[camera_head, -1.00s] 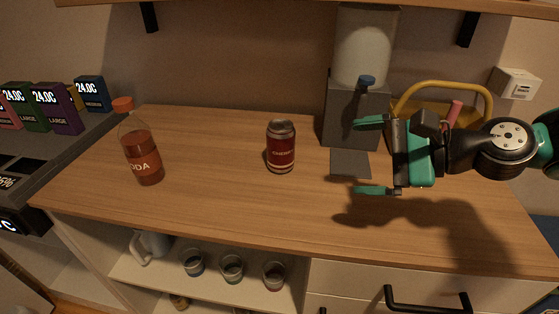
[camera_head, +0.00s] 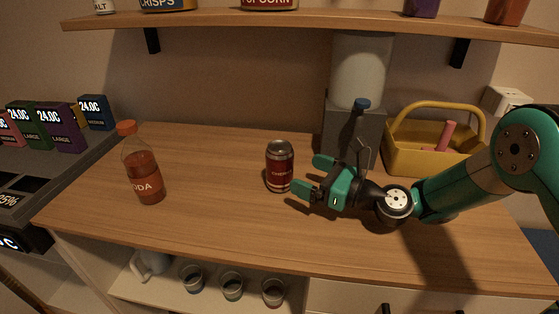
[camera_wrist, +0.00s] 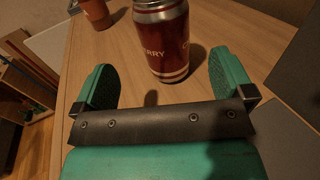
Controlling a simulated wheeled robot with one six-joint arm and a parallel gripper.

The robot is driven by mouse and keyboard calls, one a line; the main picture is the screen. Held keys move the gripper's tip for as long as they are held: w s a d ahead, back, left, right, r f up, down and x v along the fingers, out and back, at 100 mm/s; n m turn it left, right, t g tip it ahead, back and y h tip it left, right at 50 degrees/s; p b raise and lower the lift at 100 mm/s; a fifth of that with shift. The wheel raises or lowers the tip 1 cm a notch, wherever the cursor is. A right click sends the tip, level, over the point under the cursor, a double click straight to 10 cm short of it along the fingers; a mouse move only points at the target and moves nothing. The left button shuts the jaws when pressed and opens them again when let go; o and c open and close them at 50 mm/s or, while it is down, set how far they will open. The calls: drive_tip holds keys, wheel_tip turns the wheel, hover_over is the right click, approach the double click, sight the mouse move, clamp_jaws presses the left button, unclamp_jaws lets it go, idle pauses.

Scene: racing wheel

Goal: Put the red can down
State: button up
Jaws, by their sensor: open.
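The red can (camera_head: 280,168) stands upright on the wooden counter (camera_head: 215,225), left of my gripper (camera_head: 307,175). It has a silver top and a dark red body. My gripper is open, with its green fingertips pointing toward the can. In the wrist view the can (camera_wrist: 164,42) stands ahead of and between the two fingers (camera_wrist: 163,80). There is a gap between the can and each finger there, so my gripper is not holding it.
A soda bottle (camera_head: 143,170) with an orange cap stands at the left. A grey dispenser (camera_head: 350,125) and a yellow basket (camera_head: 430,150) stand behind my gripper. A shelf (camera_head: 300,18) hangs above. The counter between bottle and can is clear.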

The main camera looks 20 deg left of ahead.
sight(280, 162)
drive_tip(key=a, duration=0.2)
drive_tip(key=w+a+p, duration=0.1)
drive_tip(key=a, duration=0.2)
drive_tip(key=w+a, duration=0.1)
drive_tip(key=a, duration=0.2)
drive_tip(key=shift+a+f+p, duration=0.1)
drive_tip(key=shift+f+p, duration=0.05)
drive_tip(key=shift+p, duration=0.25)
drive_tip(key=c, duration=1.3)
wheel_tip(280, 162, up, 20)
drive_tip(key=shift+s+r+b, duration=0.1)
drive_tip(key=shift+b, duration=0.55)
drive_tip(key=shift+c, duration=0.2)
